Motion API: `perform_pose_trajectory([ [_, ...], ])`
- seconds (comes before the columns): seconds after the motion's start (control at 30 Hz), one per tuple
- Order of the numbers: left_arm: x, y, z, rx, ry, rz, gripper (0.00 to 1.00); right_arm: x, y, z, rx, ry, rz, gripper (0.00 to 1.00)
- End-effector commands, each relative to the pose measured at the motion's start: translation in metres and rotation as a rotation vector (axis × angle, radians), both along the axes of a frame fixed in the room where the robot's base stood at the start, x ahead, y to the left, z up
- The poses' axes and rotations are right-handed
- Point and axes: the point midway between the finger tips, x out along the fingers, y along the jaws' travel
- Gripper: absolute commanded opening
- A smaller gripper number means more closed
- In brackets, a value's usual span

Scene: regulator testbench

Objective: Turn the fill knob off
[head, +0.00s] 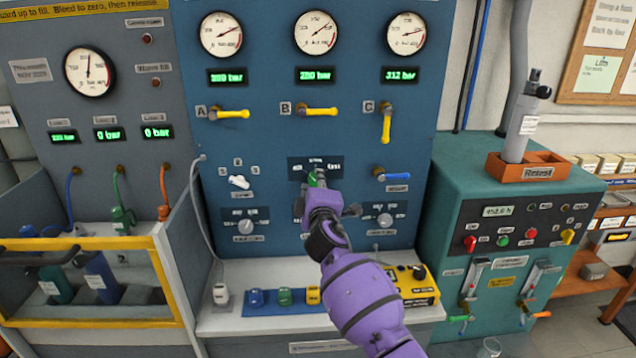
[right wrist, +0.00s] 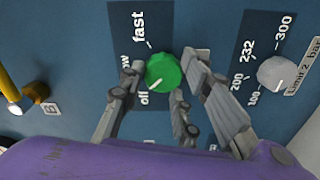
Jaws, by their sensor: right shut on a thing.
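The green fill knob (right wrist: 164,71) sits on a dark plate marked off, slow and fast in the right wrist view. Its white mark points down-left, towards the word off. In the head view a bit of the green knob (head: 311,180) shows beside my right gripper (head: 319,182). My right gripper (right wrist: 163,66) is shut on the knob, one finger on each side of it. The gripper and purple arm cover part of the plate in the head view. My left gripper is not in view.
A white knob (right wrist: 277,74) is right of the gripper in the wrist view. Yellow valve levers (head: 318,111) and gauges (head: 318,33) are above on the blue panel (head: 265,150). Colored blocks (head: 284,297) and a yellow box (head: 418,287) stand on the ledge below.

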Motion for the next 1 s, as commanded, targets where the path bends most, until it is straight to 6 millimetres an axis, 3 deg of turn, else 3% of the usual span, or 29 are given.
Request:
perform_pose_trajectory([
  [0.03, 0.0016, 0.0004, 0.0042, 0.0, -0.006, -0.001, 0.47, 0.0006, 0.0007, 0.0112, -0.039, -0.014, 0.002, 0.05],
  [0.4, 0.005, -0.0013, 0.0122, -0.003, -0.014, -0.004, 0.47, 0.0008, 0.0024, 0.0106, -0.244, -0.018, 0.001, 0.05],
  [1.0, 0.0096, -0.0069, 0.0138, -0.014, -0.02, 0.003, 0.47, 0.0008, 0.0038, 0.0097, -0.301, -0.019, 0.002, 0.05],
])
